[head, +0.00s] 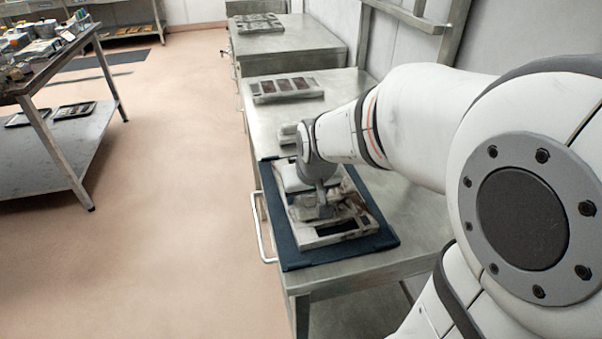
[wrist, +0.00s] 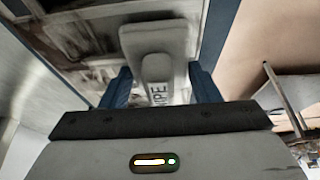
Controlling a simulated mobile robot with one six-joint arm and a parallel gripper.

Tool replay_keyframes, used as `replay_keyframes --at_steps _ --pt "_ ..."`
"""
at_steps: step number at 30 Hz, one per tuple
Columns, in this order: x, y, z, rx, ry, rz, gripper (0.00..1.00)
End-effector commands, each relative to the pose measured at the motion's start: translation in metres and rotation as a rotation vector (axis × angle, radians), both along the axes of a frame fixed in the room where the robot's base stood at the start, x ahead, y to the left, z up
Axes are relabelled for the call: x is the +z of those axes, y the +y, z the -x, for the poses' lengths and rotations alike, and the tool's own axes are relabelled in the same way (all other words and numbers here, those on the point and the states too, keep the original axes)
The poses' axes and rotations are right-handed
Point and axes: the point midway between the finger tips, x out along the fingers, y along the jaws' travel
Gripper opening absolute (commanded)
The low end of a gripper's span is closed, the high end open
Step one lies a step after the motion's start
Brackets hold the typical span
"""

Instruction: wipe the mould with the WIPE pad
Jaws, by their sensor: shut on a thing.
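The mould (head: 364,222) is a pale, smudged frame with dark rectangular openings, lying on a dark blue mat (head: 289,250) on the near metal bench. My gripper (head: 318,207) is over the mould, pointing down. In the wrist view my gripper (wrist: 160,92) has its two blue fingers shut on the handle of the WIPE pad (wrist: 160,42), a pale pad with dark lettering on its handle. Part of the mould (wrist: 85,40) shows beyond the pad with dark smears. I cannot tell whether the pad touches the mould.
Another mould (head: 287,89) lies further back on the same bench (head: 345,98). A second bench (head: 290,45) stands behind. A cluttered table (head: 60,65) is at the left, with open floor (head: 180,180) between. My arm covers the bench's right side.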

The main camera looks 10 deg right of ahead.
Motion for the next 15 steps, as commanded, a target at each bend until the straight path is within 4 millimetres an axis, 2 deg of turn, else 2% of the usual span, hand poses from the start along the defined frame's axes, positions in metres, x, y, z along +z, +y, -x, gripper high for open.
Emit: replay_keyframes --at_steps 6,11,15 --pt "-0.001 0.0 0.016 0.0 0.007 0.0 0.38" --pt "-0.001 -0.003 0.018 -0.002 0.007 -0.001 0.38" --pt "0.0 -0.013 0.017 -0.002 0.006 0.0 0.38"
